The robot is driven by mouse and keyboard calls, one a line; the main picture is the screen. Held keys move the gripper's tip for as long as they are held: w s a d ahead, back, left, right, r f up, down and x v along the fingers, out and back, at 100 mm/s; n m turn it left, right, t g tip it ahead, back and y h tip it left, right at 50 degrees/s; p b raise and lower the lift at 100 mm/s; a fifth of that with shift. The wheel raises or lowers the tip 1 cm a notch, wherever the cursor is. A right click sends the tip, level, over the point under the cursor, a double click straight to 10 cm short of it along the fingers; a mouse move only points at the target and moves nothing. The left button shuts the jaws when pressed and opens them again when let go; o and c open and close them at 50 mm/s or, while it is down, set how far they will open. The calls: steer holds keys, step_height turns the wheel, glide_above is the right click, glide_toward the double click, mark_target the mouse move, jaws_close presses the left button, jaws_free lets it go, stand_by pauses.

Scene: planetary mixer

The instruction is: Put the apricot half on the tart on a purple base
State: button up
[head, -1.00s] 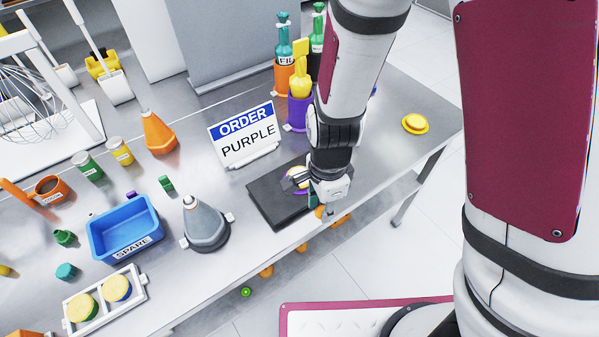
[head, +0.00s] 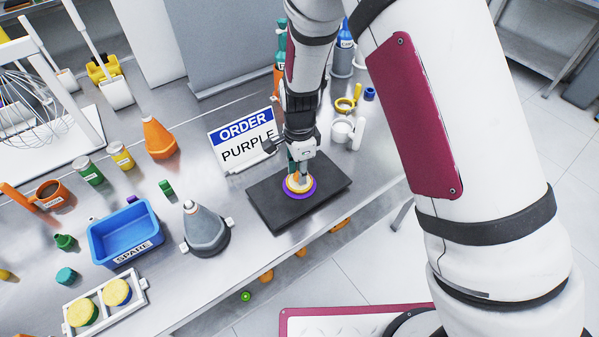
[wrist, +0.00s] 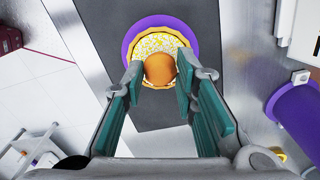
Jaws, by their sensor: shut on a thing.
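The tart (head: 306,186) is a pale yellow disc with a crust rim on a purple base (head: 290,195), near the middle of a black slab (head: 268,208). In the wrist view the tart (wrist: 148,42) has a speckled filling and sits on the purple base (wrist: 131,42). My gripper (wrist: 159,73) is shut on the orange apricot half (wrist: 160,68), which lies between its teal fingertips over the front part of the tart. I cannot tell whether the apricot touches the filling.
The order sign (head: 243,140) reading PURPLE stands behind the slab. A grey cone (head: 207,230) and a blue SPARE bin (head: 125,231) are to the left. A white tray (head: 104,303) holds yellow-topped discs. A white cup-like item (head: 342,131) stands behind right.

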steer(key=shift+f, duration=0.55)
steer(key=shift+f, duration=0.1)
steer(key=o, duration=0.7)
steer(key=shift+o, duration=0.2)
